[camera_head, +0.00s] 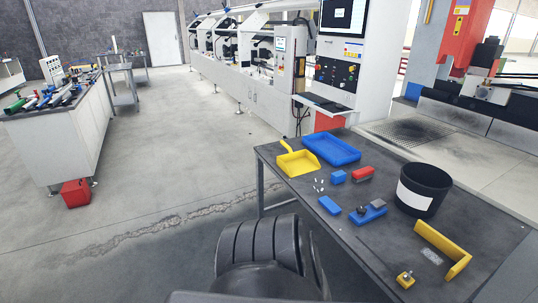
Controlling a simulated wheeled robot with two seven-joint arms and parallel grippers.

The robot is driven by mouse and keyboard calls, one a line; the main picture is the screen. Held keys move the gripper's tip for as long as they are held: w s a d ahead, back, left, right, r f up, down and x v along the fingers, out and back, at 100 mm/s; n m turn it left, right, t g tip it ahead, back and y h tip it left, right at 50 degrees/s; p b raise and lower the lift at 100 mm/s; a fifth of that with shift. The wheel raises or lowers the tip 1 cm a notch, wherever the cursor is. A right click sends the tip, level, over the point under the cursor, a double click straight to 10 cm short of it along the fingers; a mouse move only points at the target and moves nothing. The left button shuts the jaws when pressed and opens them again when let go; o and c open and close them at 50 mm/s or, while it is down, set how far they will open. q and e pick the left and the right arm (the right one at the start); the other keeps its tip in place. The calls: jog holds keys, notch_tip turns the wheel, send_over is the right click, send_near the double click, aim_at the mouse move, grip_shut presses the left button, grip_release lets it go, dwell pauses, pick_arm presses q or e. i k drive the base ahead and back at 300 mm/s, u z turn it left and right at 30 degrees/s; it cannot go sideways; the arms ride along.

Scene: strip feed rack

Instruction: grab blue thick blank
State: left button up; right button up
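Two small blue blocks lie on the dark table at the lower right. One blue block (338,177) is short and chunky and lies near the blue tray. The other blue block (329,205) is longer and lies near the table's left edge. I cannot tell for sure which one is the thick blank. Neither of my grippers is in view, and nothing is seen holding either block.
The table (300,190) also bears a blue tray (331,149), a yellow dustpan (297,163), a red block (363,174), a blue fixture (368,215), a black bin (422,190) and a yellow angled piece (443,252). Small white bits lie near the dustpan. Open floor lies left.

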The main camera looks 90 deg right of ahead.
aim_at(331, 207)
jog(key=z, duration=1.65)
jog(key=i, duration=3.05)
jog(key=z, duration=4.55)
